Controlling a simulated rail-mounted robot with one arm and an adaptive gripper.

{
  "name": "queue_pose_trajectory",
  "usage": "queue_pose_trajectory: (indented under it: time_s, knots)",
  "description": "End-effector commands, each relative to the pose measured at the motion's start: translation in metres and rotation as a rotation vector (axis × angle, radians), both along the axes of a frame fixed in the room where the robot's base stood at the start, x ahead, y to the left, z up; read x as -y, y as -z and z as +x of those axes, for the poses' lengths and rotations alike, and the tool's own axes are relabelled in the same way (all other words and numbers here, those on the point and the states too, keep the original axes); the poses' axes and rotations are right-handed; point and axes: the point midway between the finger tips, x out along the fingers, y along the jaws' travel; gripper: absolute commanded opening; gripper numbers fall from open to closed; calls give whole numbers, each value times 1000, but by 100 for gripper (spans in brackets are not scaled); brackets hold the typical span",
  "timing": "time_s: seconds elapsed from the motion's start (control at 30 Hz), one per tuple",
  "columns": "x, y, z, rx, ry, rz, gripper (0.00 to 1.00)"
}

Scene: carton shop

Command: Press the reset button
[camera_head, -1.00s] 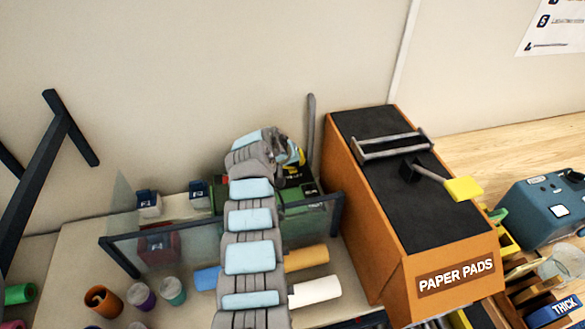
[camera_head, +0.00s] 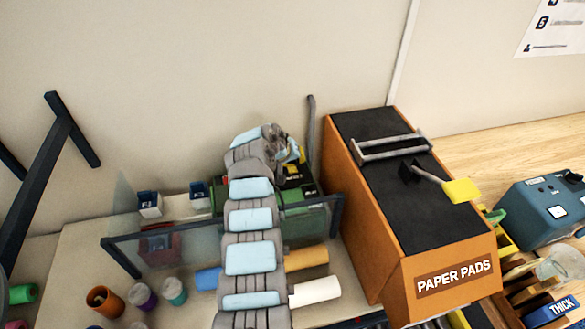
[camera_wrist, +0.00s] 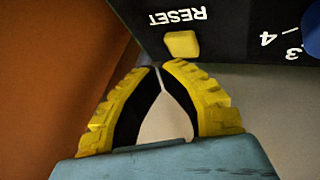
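The reset button (camera_wrist: 182,45) is a small yellow block on a dark panel (camera_wrist: 235,30) in the wrist view, with the word RESET, upside down, beside it. My gripper (camera_wrist: 160,66) has yellow ridged fingers with black inner pads, and their tips meet just below the button in the picture. Nothing is held between them. Whether the tips touch the button I cannot tell. In the head view my gripper (camera_head: 290,155) is mostly hidden behind my wrist, over a green machine (camera_head: 302,195); the button itself is not visible there.
The orange PAPER PADS box (camera_head: 350,205) stands close to the right of my gripper. A clear guard with a dark frame (camera_head: 190,230) runs in front of the green machine. Rolls, including a white one (camera_head: 317,290), lie on the bench. A blue device (camera_head: 545,208) is at far right.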

Motion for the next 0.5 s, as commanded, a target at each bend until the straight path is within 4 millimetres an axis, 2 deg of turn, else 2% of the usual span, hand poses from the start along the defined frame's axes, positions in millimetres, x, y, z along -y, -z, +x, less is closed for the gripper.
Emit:
queue_pose_trajectory:
  time_s: [0.27, 0.5]
  knots:
    - [0, -6, 0, 1, 0, 1, 0]
    - [0, -26, 1, 6, -1, 0, 0]
